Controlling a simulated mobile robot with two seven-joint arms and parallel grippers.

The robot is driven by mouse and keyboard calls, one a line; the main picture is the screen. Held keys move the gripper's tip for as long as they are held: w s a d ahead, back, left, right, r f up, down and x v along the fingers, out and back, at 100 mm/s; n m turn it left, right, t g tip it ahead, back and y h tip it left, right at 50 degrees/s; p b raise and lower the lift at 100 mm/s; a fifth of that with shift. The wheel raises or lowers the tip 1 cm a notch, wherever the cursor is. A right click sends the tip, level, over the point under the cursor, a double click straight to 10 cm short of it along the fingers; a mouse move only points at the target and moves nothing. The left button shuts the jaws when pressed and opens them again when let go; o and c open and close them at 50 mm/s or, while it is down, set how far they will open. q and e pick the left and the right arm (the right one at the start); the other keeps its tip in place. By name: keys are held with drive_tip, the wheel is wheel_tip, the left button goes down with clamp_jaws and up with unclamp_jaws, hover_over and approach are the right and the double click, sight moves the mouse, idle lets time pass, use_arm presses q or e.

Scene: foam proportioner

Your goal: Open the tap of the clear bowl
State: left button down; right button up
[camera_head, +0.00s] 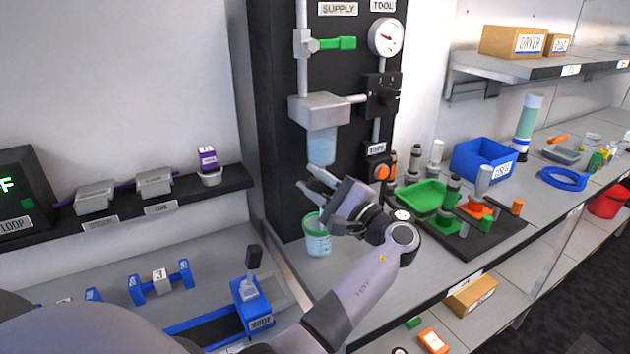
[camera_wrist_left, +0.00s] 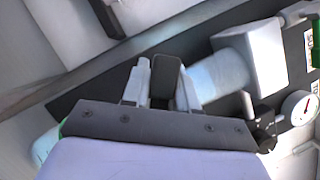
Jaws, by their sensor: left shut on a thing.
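The clear bowl (camera_head: 321,146), bluish inside, hangs under a grey filter head (camera_head: 320,109) on the dark panel. It also shows in the left wrist view (camera_wrist_left: 226,72). My left gripper (camera_head: 312,185) is just below the bowl. In the left wrist view its two fingers (camera_wrist_left: 165,85) are shut on a small dark block at the bowl's lower end, which looks like the tap (camera_wrist_left: 167,76). In the head view the tap is hidden by the gripper, so its turn angle cannot be told. My right gripper is not in view.
A green-rimmed cup (camera_head: 317,238) stands below the bowl, close under my left gripper. A green-handled supply valve (camera_head: 334,43) and a gauge (camera_head: 386,37) are above. A green tray (camera_head: 422,196) and fittings on a dark board (camera_head: 480,238) stand right of my arm.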

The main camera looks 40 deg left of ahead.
use_arm(q)
drive_tip(key=c, duration=1)
unclamp_jaws()
drive_tip(key=shift+o, duration=0.2)
drive_tip(key=shift+r, duration=0.15)
drive_tip(key=shift+r, duration=0.1)
